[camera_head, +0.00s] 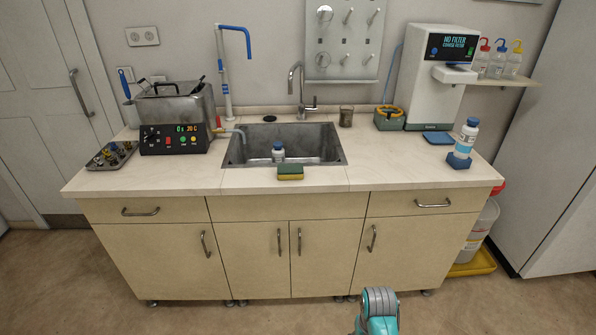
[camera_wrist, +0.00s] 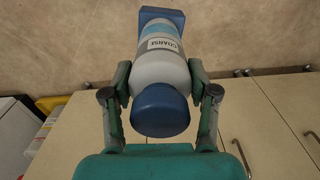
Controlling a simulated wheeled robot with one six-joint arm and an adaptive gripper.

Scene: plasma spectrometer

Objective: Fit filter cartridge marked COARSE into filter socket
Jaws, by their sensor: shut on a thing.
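In the wrist view my gripper (camera_wrist: 158,80) is shut on a white, bottle-shaped filter cartridge (camera_wrist: 160,62) with a COARSE label and a pale blue band. Its dark blue cap (camera_wrist: 160,108) is nearest the camera, and a blue block (camera_wrist: 160,14) is at its far end. Bare floor and cabinet fronts show behind it. In the head view only a teal part of my arm shows at the bottom; the gripper and held cartridge are out of that view. A white machine (camera_head: 428,95) at the back right has a screen reading NO FILTER. I cannot make out the filter socket.
A similar blue-capped bottle (camera_head: 466,137) stands on a blue block at the counter's right end, beside a flat blue pad (camera_head: 438,138). A sponge (camera_head: 290,173), heated bath (camera_head: 175,105) and parts tray (camera_head: 111,158) are on the counter.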

